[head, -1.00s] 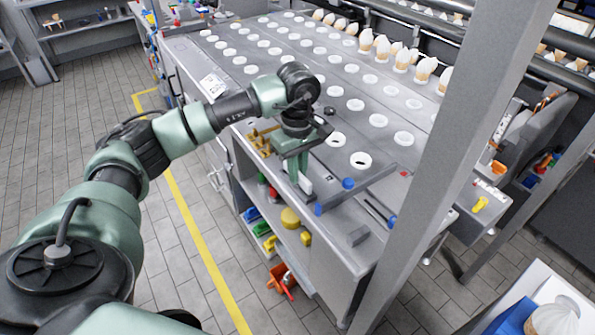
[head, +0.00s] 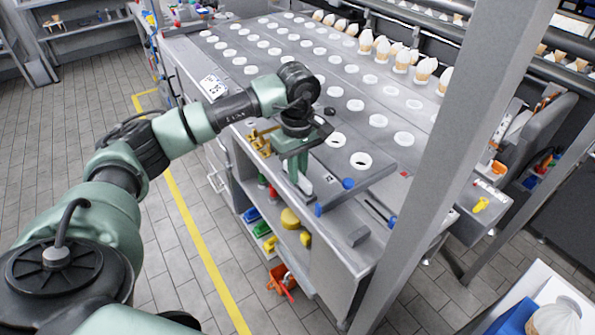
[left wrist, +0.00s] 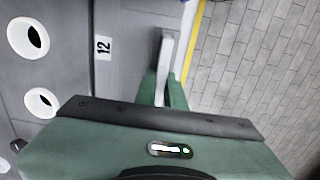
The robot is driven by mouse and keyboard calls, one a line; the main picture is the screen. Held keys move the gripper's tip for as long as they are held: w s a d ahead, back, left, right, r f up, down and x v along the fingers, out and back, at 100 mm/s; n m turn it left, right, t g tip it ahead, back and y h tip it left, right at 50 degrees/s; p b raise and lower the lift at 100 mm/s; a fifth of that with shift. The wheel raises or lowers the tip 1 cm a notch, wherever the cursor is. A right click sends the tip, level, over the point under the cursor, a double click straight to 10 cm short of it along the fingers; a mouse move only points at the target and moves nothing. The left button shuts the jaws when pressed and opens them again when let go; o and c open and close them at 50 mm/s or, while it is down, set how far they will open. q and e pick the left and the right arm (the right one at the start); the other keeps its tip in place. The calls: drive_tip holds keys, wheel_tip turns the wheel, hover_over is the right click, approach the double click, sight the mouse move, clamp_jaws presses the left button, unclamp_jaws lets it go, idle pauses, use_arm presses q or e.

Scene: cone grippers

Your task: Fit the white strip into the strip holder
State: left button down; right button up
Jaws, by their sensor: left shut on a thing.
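My left gripper (head: 298,182) points down at the near edge of the long grey table. It is shut on the white strip (head: 305,184), which shows as a small pale piece at the fingertips. In the left wrist view the strip (left wrist: 163,68) stands between the green fingers, its long side running away from the gripper. Beside its far end is a grey edge or slot that may be the strip holder; I cannot tell it apart clearly, nor whether the strip touches it. My right gripper is not in view.
A grey post (head: 455,150) crosses the right side. The tiled floor at left is clear.

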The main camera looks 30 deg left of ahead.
use_arm(q)
drive_tip(key=shift+f+b, duration=0.45)
idle(0.6)
drive_tip(key=c, duration=1.4)
unclamp_jaws()
wheel_tip(320, 180, up, 8)
drive_tip(key=shift+f+b, duration=0.1)
drive_tip(key=shift+b, duration=0.65)
